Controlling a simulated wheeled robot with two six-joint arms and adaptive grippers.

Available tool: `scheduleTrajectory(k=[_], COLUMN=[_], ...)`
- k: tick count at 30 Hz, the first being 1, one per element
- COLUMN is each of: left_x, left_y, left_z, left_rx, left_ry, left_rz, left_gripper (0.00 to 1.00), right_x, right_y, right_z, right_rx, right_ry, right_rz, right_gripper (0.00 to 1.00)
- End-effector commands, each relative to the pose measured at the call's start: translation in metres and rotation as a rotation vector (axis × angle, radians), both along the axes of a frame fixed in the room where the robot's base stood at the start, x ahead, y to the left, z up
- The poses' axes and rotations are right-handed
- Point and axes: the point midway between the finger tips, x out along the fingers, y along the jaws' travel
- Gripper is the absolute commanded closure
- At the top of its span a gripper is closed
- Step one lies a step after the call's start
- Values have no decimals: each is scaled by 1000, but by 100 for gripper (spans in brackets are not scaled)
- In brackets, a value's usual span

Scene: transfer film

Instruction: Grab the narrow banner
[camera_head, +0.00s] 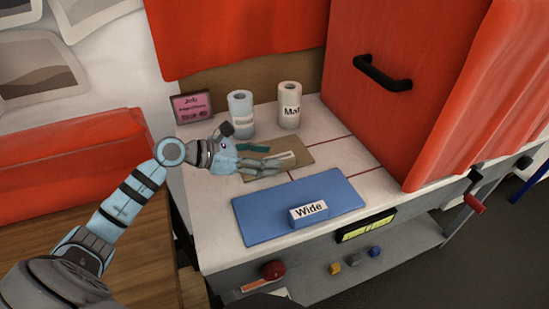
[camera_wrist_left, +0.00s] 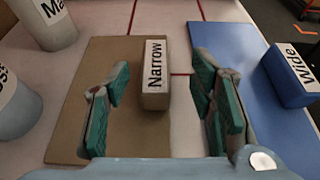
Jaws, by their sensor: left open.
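The narrow banner (camera_wrist_left: 155,98) is a small tan block with a white label reading "Narrow". It stands at the right edge of a tan mat (camera_wrist_left: 88,60) in the left wrist view, and its pale label (camera_head: 287,157) shows partly in the head view. My left gripper (camera_wrist_left: 160,100) is open, with teal-padded fingers on either side of the banner and visible gaps to both sides. In the head view the left gripper (camera_head: 262,160) reaches in low over the tan mat, its fingers hiding part of the banner. My right gripper is in neither view.
A blue block labelled "Wide" (camera_head: 309,211) stands on a blue mat (camera_head: 260,213) nearer the front. Two white rolls (camera_head: 240,113) (camera_head: 289,107) and a pink "Job" sign (camera_head: 193,105) stand behind. A red cabinet with a black handle (camera_head: 385,75) rises at right.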

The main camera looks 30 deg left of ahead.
Motion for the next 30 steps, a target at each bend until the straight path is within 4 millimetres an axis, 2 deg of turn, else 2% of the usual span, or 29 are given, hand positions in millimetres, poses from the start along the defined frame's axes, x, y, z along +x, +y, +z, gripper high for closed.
scheduleTrajectory(k=[6, 14, 17, 24, 30], left_x=[31, 37, 37, 37, 37], left_y=[-19, -24, -24, -24, -24], left_z=[-18, -23, -22, -22, -22], left_rx=[-6, 1, 0, 0, 1], left_ry=[-2, 0, 0, 0, -1], left_rz=[0, 0, 0, 0, 0], left_gripper=[50, 50, 63, 100, 100], right_x=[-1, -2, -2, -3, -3], right_y=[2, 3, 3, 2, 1], right_z=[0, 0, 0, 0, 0], right_rx=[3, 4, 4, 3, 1], right_ry=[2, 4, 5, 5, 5], right_rz=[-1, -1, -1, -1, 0], right_gripper=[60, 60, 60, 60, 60])
